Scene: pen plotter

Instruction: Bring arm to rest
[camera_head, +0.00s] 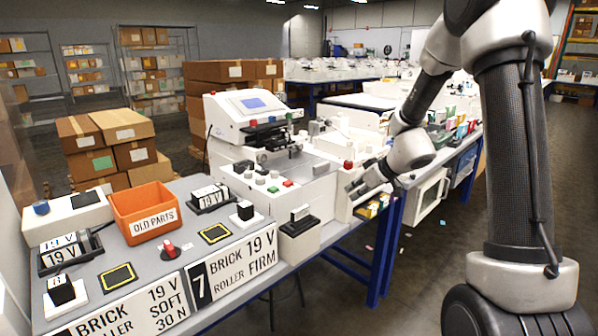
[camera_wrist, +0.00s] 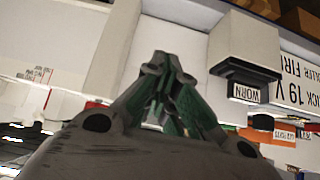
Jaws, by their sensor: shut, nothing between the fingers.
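My arm reaches down from the upper right in the head view. My gripper (camera_head: 358,188) hangs in front of the right end of the white plotter machine (camera_head: 250,108), beside the blue-legged bench. In the wrist view my gripper (camera_wrist: 165,62) has its dark green-grey fingers drawn together at the tips, with nothing held. A white block with a black base labelled WORN (camera_wrist: 247,90) shows to the right of the fingers, apart from them.
The bench (camera_head: 190,258) carries an orange OLD PARTS bin (camera_head: 140,228), a red-knobbed part (camera_head: 168,249), a black-based block on a white stand (camera_head: 299,226) and large lettered signs (camera_head: 232,268). Stacked cartons (camera_head: 106,129) stand behind.

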